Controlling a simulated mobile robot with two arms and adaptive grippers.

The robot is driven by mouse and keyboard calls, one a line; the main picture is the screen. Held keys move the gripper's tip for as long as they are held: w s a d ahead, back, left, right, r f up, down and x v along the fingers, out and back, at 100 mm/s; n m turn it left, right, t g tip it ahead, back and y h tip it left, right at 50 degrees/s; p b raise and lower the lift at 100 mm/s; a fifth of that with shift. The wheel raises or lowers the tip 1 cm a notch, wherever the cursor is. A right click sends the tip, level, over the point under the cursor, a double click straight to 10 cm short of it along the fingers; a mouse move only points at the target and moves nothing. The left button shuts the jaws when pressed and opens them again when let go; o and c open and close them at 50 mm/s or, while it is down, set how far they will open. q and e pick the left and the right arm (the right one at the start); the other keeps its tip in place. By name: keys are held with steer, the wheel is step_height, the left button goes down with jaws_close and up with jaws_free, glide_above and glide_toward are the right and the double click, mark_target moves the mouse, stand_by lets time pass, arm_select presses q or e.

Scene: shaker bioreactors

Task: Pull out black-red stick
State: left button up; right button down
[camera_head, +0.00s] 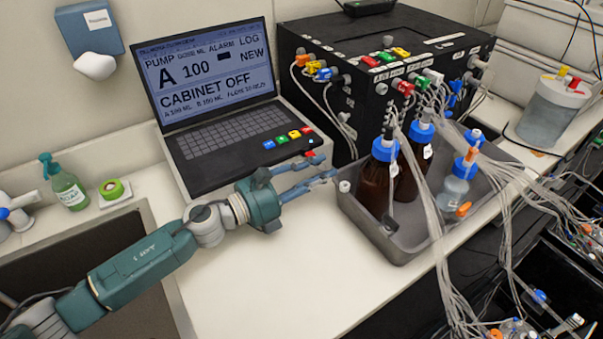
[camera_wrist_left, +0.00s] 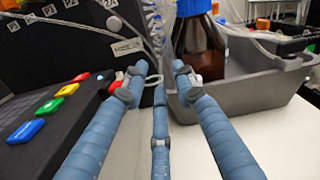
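A small black-red stick (camera_head: 315,158) sits at the right edge of the black laptop (camera_head: 240,150), beside the coloured keys. In the left wrist view a small red part (camera_wrist_left: 115,87) shows at the laptop's edge, partly hidden behind a finger; I cannot tell how deep the stick sits. My left gripper (camera_head: 324,168) is between the laptop and the grey tray, with its blue fingers spread and nothing between them. In the left wrist view the open fingers (camera_wrist_left: 157,80) point forward, the left one close to the red part. My right gripper is not in view.
A grey tray (camera_head: 400,247) with brown bottles (camera_head: 376,182) stands just right of the fingers. A black box (camera_head: 330,45) with tubes and coloured connectors is behind. The white bench (camera_head: 260,285) is clear in front.

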arm_select(q)
steer(key=shift+w+d+r, duration=0.1)
steer(key=shift+w+d, duration=0.15)
steer(key=shift+d, duration=0.15)
steer(key=shift+w+d, duration=0.1)
steer(key=shift+d, duration=0.15)
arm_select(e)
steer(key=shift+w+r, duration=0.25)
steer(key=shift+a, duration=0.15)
arm_select(q)
steer(key=shift+c, duration=0.7)
jaws_close()
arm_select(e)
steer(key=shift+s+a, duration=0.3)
arm_select(q)
steer(key=shift+d, duration=0.1)
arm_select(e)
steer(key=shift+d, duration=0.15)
arm_select(q)
steer(key=shift+s+d+p, duration=0.2)
steer(key=shift+s+p, duration=0.15)
steer(key=shift+s, duration=0.1)
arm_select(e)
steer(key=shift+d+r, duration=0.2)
